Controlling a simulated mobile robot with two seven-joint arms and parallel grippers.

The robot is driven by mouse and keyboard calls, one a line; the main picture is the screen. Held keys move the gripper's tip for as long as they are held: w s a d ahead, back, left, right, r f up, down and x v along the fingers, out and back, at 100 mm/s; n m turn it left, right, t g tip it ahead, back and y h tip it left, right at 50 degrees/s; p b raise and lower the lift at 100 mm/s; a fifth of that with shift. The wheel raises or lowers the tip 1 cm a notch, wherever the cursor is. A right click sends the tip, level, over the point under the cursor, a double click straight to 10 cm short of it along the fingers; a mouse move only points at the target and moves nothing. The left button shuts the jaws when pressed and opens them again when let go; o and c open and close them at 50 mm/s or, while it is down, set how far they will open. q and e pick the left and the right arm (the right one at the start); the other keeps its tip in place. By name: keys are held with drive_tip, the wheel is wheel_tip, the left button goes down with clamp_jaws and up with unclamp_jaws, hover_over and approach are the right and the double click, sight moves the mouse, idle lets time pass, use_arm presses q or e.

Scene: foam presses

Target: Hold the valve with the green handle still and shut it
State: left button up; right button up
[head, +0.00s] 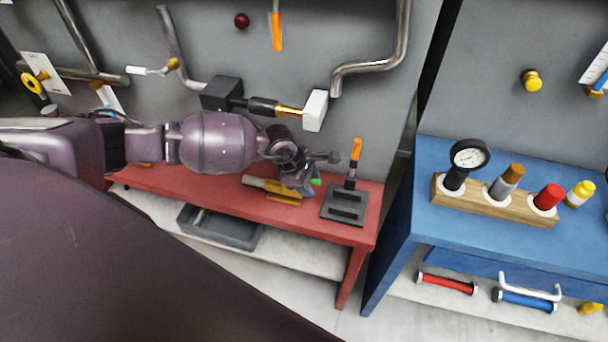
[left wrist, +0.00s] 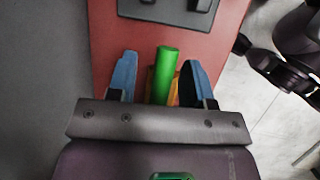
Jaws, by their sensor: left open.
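The valve (head: 272,191) has a brass body and lies on the red bench, partly covered by my left gripper in the head view. My left gripper (head: 303,186) is open and points down over the valve. In the left wrist view the green handle (left wrist: 165,75) stands between the two blue fingers (left wrist: 158,80), with a gap on each side. Some brass shows behind it.
The red bench (head: 345,226) also bears a dark slotted block with an orange-handled tool (head: 355,155). A grey bin (head: 225,232) sits on the shelf below. Pipes and a white-ended fitting (head: 315,110) stick out from the wall behind. A blue bench (head: 455,232) stands to the right.

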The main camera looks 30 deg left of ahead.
use_arm(q)
drive_tip(key=shift+d+f, duration=0.1)
drive_tip(key=shift+f, duration=0.1)
drive_tip(key=shift+c, duration=0.4)
clamp_jaws()
idle(1.1)
